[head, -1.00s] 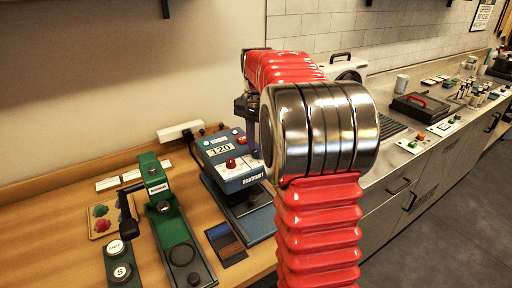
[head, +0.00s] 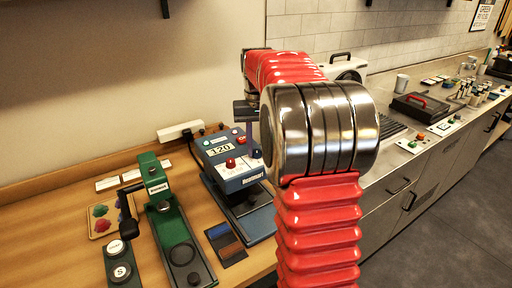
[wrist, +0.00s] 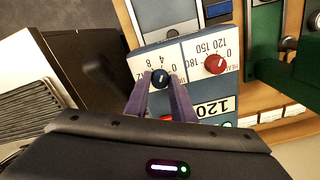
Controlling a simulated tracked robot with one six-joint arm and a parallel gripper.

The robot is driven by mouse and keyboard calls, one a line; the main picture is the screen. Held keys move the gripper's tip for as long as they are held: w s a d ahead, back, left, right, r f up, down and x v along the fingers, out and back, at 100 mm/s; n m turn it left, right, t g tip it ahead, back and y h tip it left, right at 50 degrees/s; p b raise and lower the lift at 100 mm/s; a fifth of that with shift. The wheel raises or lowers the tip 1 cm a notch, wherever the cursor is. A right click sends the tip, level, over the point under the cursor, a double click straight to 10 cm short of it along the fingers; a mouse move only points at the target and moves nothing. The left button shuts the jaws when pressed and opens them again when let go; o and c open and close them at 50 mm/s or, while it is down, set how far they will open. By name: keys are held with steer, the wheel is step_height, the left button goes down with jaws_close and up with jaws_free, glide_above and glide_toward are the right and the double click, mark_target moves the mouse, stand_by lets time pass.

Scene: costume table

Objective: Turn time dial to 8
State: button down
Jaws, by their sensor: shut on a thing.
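The blue heat press (head: 238,178) stands on the wooden table; its display reads 120. The dial also shows in the head view (head: 256,153). My gripper (wrist: 161,82) is shut on the time dial, with one purple finger on each side of it. In the head view, my arm hides most of the gripper.
A red heat dial (wrist: 215,64) sits close beside the time dial. A green press (head: 176,232) stands left of the blue one. A power strip (head: 181,130) lies behind. Bare table (head: 75,220) shows at the left.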

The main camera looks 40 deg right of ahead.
mark_target(257, 150)
steer(key=n, duration=0.5)
steer(key=shift+n, duration=0.3)
steer(key=n, duration=0.5)
steer(key=shift+n, duration=0.3)
steer(key=shift+w, duration=0.1)
steer(key=c, duration=1.5)
jaws_free()
step_height(257, 150, up, 14)
steer(key=shift+f, duration=0.1)
